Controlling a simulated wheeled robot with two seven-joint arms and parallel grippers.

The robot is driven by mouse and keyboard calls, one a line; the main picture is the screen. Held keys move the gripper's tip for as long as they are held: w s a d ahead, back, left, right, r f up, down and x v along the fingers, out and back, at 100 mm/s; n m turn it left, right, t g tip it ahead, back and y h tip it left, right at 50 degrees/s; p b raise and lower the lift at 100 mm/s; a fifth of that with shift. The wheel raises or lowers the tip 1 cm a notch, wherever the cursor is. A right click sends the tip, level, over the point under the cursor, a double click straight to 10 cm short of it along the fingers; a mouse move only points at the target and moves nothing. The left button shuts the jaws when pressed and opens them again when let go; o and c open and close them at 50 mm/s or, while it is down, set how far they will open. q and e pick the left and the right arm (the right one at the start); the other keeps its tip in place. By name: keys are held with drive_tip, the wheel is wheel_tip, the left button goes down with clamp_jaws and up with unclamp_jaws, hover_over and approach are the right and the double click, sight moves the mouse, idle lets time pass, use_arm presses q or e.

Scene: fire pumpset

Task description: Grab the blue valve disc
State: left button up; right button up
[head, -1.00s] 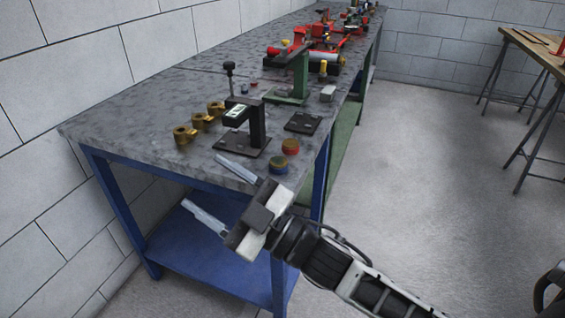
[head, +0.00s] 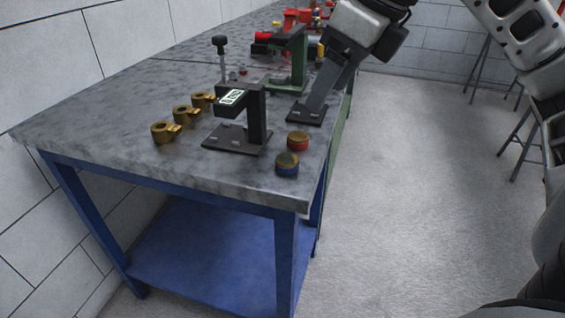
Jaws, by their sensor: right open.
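The blue valve disc (head: 287,168) lies on the grey bench top near its front right corner. It has a blue side and a brassy top. A similar red-sided disc (head: 298,143) lies just behind it. My right gripper (head: 315,104) hangs over the right edge of the bench, behind both discs and apart from them. Its fingers point down towards a small dark plate and overlap in this view. It is open and holds nothing. My left gripper is not in view.
A black stand with a display (head: 255,115) stands left of the discs. Several brass fittings (head: 166,132) lie further left. A green stand (head: 298,58) and red equipment are farther back. The grey bench top (head: 100,135) is clear at the front left.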

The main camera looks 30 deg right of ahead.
drive_tip(key=b, duration=0.2)
hover_over(287, 158)
drive_tip(key=s+d, duration=0.1)
drive_tip(key=s, duration=0.2)
drive_tip(key=f, duration=0.9)
drive_tip(key=shift+w+d+f, duration=0.15)
drive_tip(key=shift+w+f, duration=0.05)
drive_tip(key=shift+f, duration=0.1)
drive_tip(key=x, duration=0.5)
drive_tip(key=shift+w+r, duration=0.1)
drive_tip(key=shift+r, duration=0.05)
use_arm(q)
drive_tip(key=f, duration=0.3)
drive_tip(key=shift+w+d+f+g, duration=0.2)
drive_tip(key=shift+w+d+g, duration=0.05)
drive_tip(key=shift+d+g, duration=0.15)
use_arm(e)
drive_tip(key=c, duration=1.2)
